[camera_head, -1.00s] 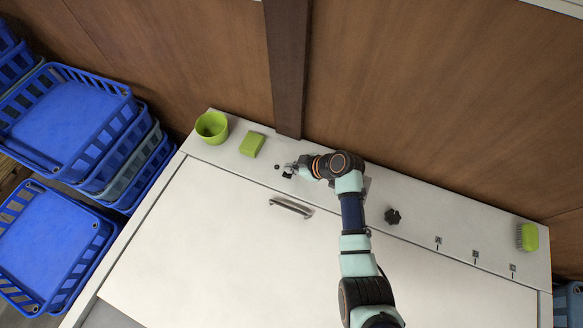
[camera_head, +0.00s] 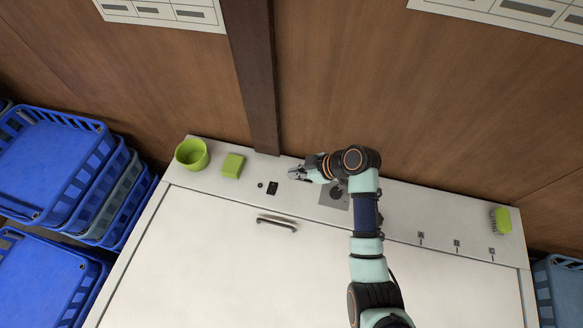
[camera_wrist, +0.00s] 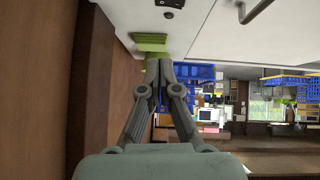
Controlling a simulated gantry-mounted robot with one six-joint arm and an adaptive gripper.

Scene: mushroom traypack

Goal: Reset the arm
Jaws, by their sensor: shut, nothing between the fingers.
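My gripper (camera_head: 296,173) is shut and empty in the head view. It is at the back strip of the white cabinet top (camera_head: 215,240), to the right of a small black switch (camera_head: 273,188). Whether the gripper touches the surface cannot be told.
A green cup (camera_head: 191,155) and a green sponge (camera_head: 232,165) stand at the back left. A green brush (camera_head: 501,220) is at the far right. Blue crates (camera_head: 50,160) are stacked at the left. A brown post (camera_head: 252,80) rises behind.

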